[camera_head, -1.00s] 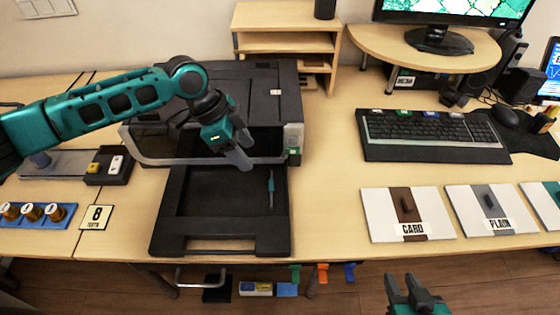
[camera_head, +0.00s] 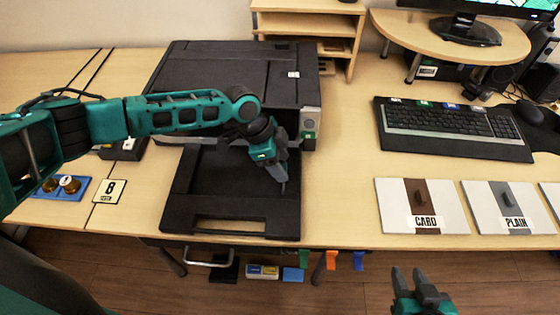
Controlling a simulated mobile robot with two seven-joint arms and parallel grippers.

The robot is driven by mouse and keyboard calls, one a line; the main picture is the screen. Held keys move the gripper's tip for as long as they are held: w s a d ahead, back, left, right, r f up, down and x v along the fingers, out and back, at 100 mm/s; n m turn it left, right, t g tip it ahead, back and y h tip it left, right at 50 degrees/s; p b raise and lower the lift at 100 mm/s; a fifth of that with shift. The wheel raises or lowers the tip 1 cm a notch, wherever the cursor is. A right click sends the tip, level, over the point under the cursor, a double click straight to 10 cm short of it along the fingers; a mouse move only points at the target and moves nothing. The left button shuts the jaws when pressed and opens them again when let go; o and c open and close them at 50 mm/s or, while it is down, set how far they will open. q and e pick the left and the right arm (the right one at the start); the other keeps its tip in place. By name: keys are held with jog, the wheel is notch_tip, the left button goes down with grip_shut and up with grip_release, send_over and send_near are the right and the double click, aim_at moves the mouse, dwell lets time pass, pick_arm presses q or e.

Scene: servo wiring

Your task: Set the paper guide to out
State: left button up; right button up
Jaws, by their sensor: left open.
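The printer (camera_head: 225,75) stands on the desk with its black paper tray (camera_head: 235,228) pulled out toward me. My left gripper (camera_head: 281,173) is open over the right part of the tray, its fingertips pointing down near the tray floor. The paper guide is hidden behind or between the fingers, so I cannot tell its position or whether they touch it. My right gripper (camera_head: 415,284) is open and empty, in front of the desk's front edge.
A card pad (camera_head: 395,205) and a plain pad (camera_head: 480,202) lie to the right, below a keyboard (camera_head: 450,128). Desk between tray and card pad is clear.

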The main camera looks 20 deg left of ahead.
pick_arm(q)
grip_shut()
dwell(0.6)
